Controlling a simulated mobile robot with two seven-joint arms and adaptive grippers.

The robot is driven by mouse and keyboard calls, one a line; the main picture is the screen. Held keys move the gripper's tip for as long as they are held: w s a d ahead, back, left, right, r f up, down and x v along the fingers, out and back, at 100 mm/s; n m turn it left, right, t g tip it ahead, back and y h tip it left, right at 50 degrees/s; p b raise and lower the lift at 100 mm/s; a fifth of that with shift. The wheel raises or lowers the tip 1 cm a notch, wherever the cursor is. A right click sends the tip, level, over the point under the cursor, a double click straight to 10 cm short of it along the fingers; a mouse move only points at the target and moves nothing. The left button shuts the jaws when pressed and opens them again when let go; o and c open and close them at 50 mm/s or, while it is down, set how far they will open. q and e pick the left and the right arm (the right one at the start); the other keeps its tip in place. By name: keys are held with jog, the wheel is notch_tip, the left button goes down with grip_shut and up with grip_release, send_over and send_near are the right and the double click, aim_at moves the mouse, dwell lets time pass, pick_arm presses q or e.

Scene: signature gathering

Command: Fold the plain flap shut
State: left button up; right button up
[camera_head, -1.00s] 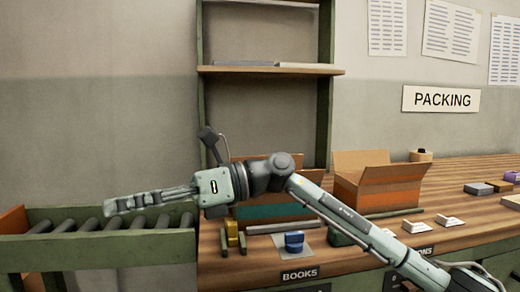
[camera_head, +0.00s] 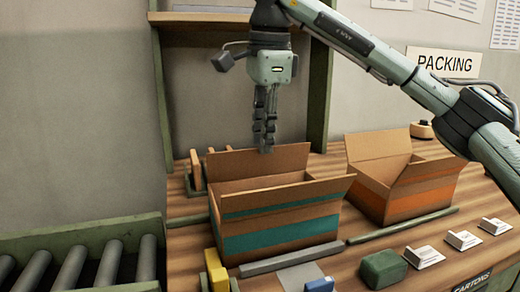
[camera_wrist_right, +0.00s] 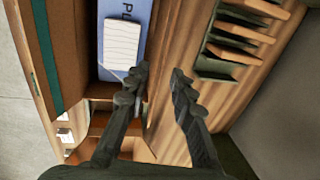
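The teal-striped carton (camera_head: 285,237) stands open on the wooden bench, its flaps raised or leaning outward. Its back flap (camera_head: 240,163) looks plain brown and stands up; the front flap (camera_head: 285,200) leans outward and carries a teal stripe. My right gripper (camera_head: 265,148) points down at the back flap's top edge; whether it touches is unclear. In the right wrist view the gripper (camera_wrist_right: 160,76) has its fingers apart, with nothing clearly held. Inside the carton lie a blue item (camera_wrist_right: 111,10) and a white lined pad (camera_wrist_right: 122,42). My left gripper is out of view.
An orange-striped open carton (camera_head: 400,195) stands to the right. Wooden pieces in a rack (camera_head: 197,170) stand behind the teal carton. A roller conveyor (camera_head: 110,265) lies left. A green block (camera_head: 383,268), white cards (camera_head: 424,256) and a grey bar (camera_head: 291,261) lie in front.

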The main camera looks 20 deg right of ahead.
aim_at(261, 163)
jog(key=shift+w+f, duration=0.2)
jog(key=shift+f, duration=0.75)
jog(key=shift+w+f, duration=0.2)
jog(key=shift+f, duration=0.7)
grip_shut()
